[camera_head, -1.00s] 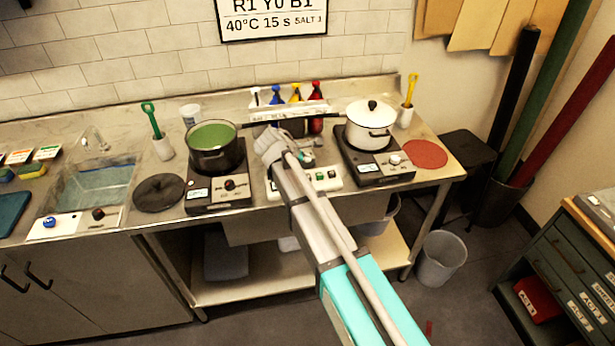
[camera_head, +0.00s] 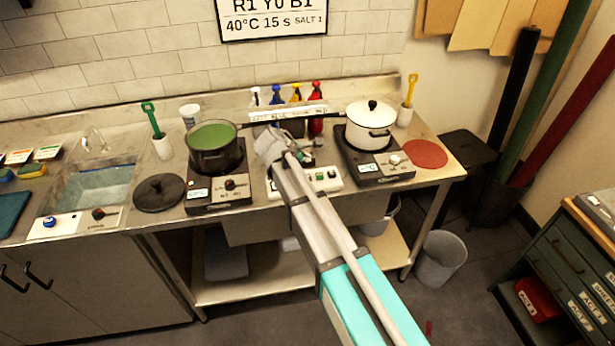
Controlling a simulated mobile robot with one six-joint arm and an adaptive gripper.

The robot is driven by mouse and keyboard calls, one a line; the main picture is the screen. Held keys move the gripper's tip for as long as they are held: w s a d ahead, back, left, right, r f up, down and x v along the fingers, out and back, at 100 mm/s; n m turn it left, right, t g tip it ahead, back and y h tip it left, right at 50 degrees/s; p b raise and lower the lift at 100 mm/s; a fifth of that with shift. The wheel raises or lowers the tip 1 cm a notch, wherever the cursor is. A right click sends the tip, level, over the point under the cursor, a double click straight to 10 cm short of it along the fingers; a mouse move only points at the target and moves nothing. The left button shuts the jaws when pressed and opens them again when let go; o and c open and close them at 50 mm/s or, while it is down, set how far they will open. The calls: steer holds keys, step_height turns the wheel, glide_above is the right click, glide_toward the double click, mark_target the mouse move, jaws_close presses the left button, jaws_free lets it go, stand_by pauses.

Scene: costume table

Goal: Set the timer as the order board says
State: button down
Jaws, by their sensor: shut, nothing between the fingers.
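The order board (camera_head: 275,18) on the tiled wall reads "R1 Y0 B1" on its cut-off top line and "40°C 15 s SALT 1" below. A white panel with green buttons (camera_head: 328,180), which looks like the timer, lies on the counter between the two hot plates. My arm covers part of it, and its display cannot be read. My gripper (camera_head: 268,143) is shut and empty, at the panel's back left. Its fingertips are hard to make out, and I cannot tell whether they touch anything.
A dark pot of green liquid (camera_head: 214,146) stands on the left hot plate, a lidded white pot (camera_head: 370,126) on the right one. Blue, yellow and red bottles (camera_head: 316,107) stand behind my gripper. A black lid (camera_head: 159,192) and red mat (camera_head: 425,154) flank the hot plates.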

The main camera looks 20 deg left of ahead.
stand_by(0.4)
steer(key=m, duration=0.4)
steer(key=shift+r, duration=0.3)
steer(key=m+p, duration=0.1)
steer(key=m, duration=0.3)
steer(key=shift+r, duration=0.2)
steer(key=m, duration=0.4)
steer(key=shift+r, duration=0.2)
step_height(320, 180, up, 2)
steer(key=m+p, duration=0.2)
steer(key=m, duration=2.2)
steer(key=shift+r+p, duration=0.2)
steer(key=shift+p, duration=0.2)
steer(key=shift+f, duration=0.15)
step_height(320, 180, down, 8)
steer(key=b, duration=0.8)
steer(key=shift+f+b, duration=0.25)
steer(key=shift+b, duration=0.15)
